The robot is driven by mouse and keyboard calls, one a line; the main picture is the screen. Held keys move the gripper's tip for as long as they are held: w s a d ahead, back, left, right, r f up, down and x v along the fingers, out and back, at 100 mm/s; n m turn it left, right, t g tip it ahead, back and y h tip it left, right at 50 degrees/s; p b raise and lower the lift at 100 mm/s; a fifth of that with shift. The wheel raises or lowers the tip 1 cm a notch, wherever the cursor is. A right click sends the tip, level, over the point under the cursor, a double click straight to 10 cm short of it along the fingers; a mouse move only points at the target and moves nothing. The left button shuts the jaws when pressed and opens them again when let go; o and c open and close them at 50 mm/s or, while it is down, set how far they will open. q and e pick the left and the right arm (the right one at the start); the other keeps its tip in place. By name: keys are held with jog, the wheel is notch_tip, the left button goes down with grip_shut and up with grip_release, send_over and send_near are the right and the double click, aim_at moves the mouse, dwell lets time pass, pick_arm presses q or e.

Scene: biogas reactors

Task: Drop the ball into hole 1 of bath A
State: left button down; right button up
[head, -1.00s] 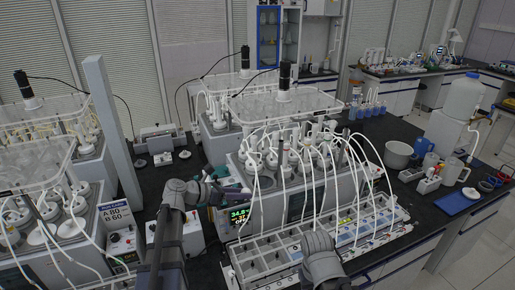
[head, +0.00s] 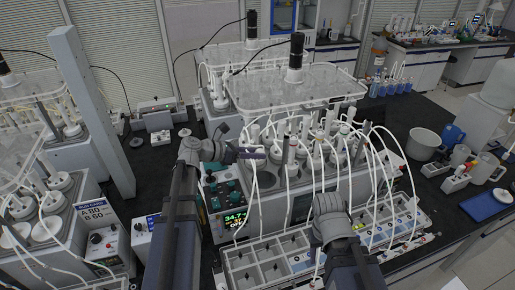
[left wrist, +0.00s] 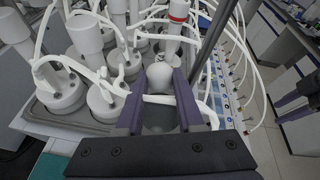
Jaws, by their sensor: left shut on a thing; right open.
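My left gripper (head: 250,155) reaches over the left front of the near bath (head: 218,228), among its white-capped vessels. In the left wrist view its purple fingers (left wrist: 157,88) are shut on a white ball (left wrist: 159,75). White-capped vessels (left wrist: 108,100) stand just beyond and to the left of the fingers. The hole under the ball is hidden, and I cannot read the bath or hole labels. My right arm's wrist (head: 328,215) is over the front tray; its open purple fingers (left wrist: 288,98) show at the right of the left wrist view.
White tubes (head: 375,165) arch from the vessels to a compartment tray (head: 262,268) in front. A clear plate with a black motor (head: 296,58) sits above the bath. A grey post (head: 92,110) stands left. A pot (head: 424,143) and jugs stand right.

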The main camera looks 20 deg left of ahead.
pick_arm(q)
notch_tip(320, 180, down, 6)
jog(key=b, duration=0.6)
jog(key=shift+s, duration=0.15)
jog(key=shift+r, duration=0.1)
jog(key=shift+c, duration=2.3)
grip_release()
jog(key=p+v, duration=0.3)
jog(key=v, duration=0.4)
jog(key=shift+s+a+r, duration=0.15)
jog(key=shift+s+a, duration=0.1)
jog(key=shift+a, duration=0.05)
